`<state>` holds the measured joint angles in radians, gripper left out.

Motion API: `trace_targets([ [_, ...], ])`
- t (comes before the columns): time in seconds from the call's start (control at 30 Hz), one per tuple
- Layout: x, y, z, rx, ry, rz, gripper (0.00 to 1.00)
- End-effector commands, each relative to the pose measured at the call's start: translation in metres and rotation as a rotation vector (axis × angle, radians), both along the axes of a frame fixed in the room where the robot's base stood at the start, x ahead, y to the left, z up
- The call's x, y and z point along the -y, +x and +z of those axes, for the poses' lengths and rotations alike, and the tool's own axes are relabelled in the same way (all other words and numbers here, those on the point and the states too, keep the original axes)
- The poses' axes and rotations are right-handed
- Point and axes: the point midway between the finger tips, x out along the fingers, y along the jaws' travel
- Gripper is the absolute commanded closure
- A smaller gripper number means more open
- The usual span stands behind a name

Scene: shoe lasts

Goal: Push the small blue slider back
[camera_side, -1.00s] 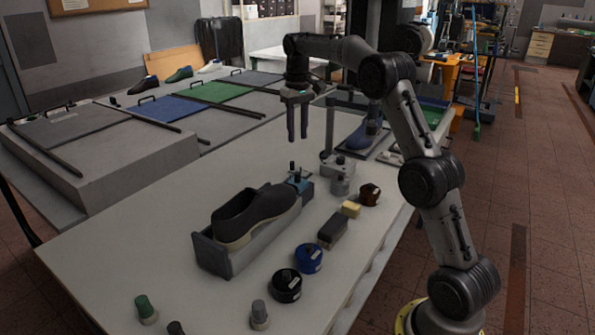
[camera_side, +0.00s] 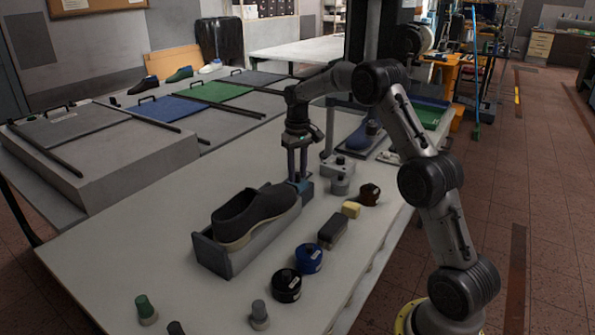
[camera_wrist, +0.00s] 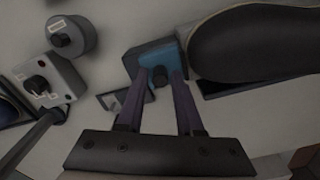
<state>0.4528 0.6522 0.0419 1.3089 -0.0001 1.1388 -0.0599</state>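The small blue slider (camera_side: 304,187) sits at the far end of the grey shoe holder (camera_side: 213,256), just past the toe of the dark shoe (camera_side: 255,213). In the wrist view the blue slider (camera_wrist: 158,60) shows with a short dark knob (camera_wrist: 160,77) on it. My gripper (camera_side: 298,177) points straight down over the slider. In the wrist view the two fingers of my gripper (camera_wrist: 160,80) are apart, one on each side of the knob. I cannot tell whether either finger touches it.
A grey block with a black knob (camera_wrist: 46,80) and a round grey piece (camera_wrist: 72,36) stand close beside the slider. A yellow block (camera_side: 351,209), a dark brush (camera_side: 332,231) and several round tins stand to the right.

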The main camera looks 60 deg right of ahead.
Motion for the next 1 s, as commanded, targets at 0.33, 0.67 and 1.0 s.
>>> trace_targets([
  [0.33,0.0000,0.0001,0.0003,0.000,0.000,0.000,1.00],
  [0.67,0.0000,0.0001,0.0008,0.000,0.000,0.000,1.00],
  [1.0,0.0001,0.0002,0.0011,0.001,0.000,0.000,1.00],
])
